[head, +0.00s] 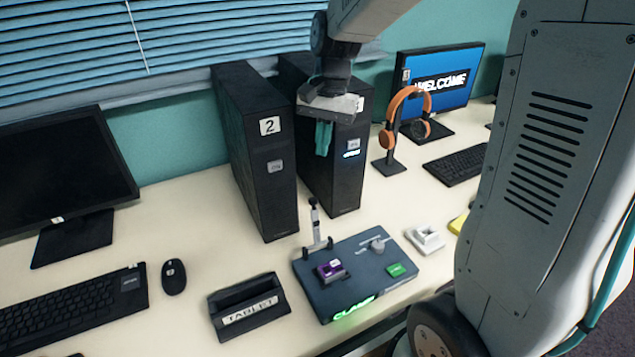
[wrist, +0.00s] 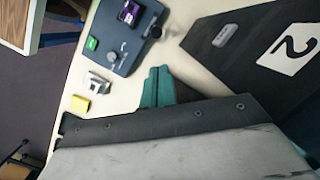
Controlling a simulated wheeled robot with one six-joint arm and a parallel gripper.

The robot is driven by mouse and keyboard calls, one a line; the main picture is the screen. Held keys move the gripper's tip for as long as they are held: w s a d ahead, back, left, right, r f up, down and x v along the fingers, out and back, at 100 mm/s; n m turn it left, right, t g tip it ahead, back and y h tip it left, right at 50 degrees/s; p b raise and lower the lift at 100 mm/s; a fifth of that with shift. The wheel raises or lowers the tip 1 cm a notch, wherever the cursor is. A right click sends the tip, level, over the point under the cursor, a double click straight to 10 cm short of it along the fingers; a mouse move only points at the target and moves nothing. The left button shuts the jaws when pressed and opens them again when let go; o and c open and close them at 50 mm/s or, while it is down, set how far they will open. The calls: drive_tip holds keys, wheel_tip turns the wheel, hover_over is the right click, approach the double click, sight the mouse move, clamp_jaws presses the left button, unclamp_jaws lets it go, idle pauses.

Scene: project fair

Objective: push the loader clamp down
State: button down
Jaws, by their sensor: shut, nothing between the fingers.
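The loader board (head: 352,268) is a dark plate on the desk with a lit green label at its front edge; it also shows in the wrist view (wrist: 121,62). The clamp lever (head: 315,228) stands upright at its back left, with a dark tip. A purple part (head: 331,270) sits on the board just in front of the lever, and also shows in the wrist view (wrist: 128,13). My gripper (head: 323,152) has teal fingers, shut and empty, pointing down in front of the right tower, well above the board. The fingers show in the wrist view (wrist: 158,76).
Two black towers, one marked 2 (head: 268,170), stand behind the board. A tablet stand (head: 248,305) is at its left, a white holder (head: 425,239) at its right. Orange headphones (head: 386,139) hang on a stand farther right. The board has a green button (head: 396,270) and grey knob (head: 377,246).

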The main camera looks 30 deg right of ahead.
drive_tip(key=shift+f, duration=0.15)
wheel_tip(320, 180, down, 10)
drive_tip(key=a, duration=0.1)
drive_tip(key=shift+s+a+r, duration=0.25)
drive_tip(key=shift+s+a, duration=0.1)
drive_tip(key=shift+s, duration=0.1)
drive_tip(key=shift+s, duration=0.1)
